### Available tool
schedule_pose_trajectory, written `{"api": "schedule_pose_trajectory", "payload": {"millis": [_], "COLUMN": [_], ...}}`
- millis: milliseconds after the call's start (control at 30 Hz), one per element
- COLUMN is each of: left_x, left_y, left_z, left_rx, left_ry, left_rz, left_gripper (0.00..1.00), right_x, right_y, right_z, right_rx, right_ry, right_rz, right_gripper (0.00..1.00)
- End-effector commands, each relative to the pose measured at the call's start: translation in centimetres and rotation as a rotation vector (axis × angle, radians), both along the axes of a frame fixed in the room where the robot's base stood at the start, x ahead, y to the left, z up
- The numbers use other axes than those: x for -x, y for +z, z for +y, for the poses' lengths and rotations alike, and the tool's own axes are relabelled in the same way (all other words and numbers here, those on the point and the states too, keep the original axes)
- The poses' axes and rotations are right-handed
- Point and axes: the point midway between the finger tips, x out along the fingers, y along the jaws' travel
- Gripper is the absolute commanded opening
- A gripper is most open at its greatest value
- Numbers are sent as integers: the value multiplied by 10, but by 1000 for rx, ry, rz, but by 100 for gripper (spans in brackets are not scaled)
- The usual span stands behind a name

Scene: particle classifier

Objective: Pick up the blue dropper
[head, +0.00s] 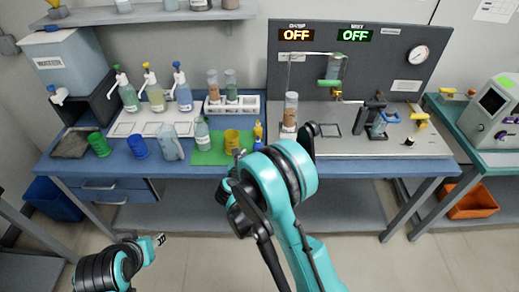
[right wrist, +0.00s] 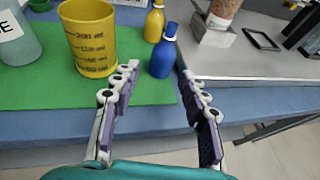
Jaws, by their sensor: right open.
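The blue dropper (right wrist: 163,55) is a small bottle with a narrow tip, standing upright on the green mat's right edge in the right wrist view. In the head view only a little of it (head: 257,146) shows beside my right arm. My right gripper (right wrist: 159,80) is open and empty, its fingers spread to either side of the line to the dropper. The dropper stands just beyond the fingertips, near the right finger, and is not gripped. My left gripper (head: 159,240) is low in front of the table at the bottom left; its jaws are too small to read.
A yellow dropper (right wrist: 154,22) stands right behind the blue one. A yellow graduated beaker (right wrist: 90,38) stands to the left on the green mat (right wrist: 30,92). A tube of brown particles (head: 290,112) stands to the right. Pump bottles and cups fill the table's left.

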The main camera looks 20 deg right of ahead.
Motion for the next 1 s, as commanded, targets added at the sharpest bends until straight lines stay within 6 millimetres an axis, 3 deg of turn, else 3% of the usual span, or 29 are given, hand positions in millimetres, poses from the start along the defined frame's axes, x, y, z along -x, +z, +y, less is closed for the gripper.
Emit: {"api": "schedule_pose_trajectory", "payload": {"millis": [367,600,867,1000], "left_x": [0,0,0,0], "left_y": [-13,-29,-28,-28], "left_z": [0,0,0,0], "left_rx": [0,0,0,0], "left_ry": [0,0,0,0], "left_rz": [0,0,0,0], "left_gripper": [40,40,40,40], "right_x": [-26,-54,-59,-59], "right_y": [-19,-31,-30,-30], "right_z": [-19,-39,-41,-41], "right_rx": [-14,-13,-12,-12], "right_ry": [-12,-12,-10,-10], "right_rz": [6,5,4,4], "right_gripper": [44,44,44,10]}}
